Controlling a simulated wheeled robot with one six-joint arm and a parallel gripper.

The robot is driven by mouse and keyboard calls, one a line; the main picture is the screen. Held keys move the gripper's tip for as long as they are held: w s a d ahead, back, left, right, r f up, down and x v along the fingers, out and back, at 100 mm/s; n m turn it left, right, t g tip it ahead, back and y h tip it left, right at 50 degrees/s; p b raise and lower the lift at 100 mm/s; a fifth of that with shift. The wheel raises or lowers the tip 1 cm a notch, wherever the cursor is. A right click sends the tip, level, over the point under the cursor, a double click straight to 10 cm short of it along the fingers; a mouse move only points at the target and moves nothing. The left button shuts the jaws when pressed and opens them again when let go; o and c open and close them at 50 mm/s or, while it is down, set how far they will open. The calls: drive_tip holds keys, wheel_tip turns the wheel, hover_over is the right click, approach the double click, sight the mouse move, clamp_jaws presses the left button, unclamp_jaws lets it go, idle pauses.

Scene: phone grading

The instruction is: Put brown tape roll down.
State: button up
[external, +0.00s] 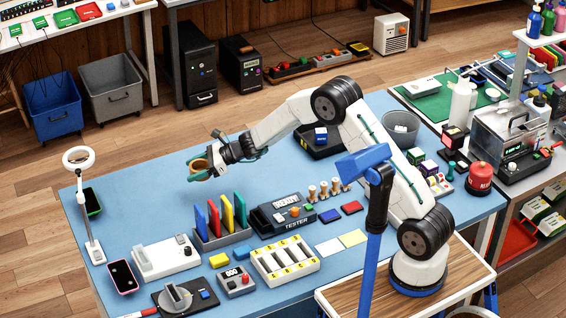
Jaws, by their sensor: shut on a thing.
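My gripper (199,174) is shut on the brown tape roll (200,164). The roll is a small tan ring held between the fingers, above the left back part of the blue table (150,180). The roll is clear of the tabletop. Part of the roll is hidden by the fingers.
Below and in front stand colored upright panels (226,214) in a grey rack, with a black tester (283,214) beside them. The tabletop behind the panels is largely clear.

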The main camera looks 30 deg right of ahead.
drive_tip(key=shift+w+d+f+m+t, duration=0.15)
drive_tip(key=shift+w+m+t, duration=0.2)
drive_tip(key=shift+w, duration=0.4)
hover_over(197, 195)
wheel_tip(197, 195, down, 4)
drive_tip(key=shift+f, duration=2.5)
drive_tip(key=shift+f, duration=0.1)
drive_tip(key=o, duration=1)
drive_tip(key=shift+d, duration=0.1)
drive_tip(key=v, duration=1.2)
drive_tip(key=shift+r, duration=0.3)
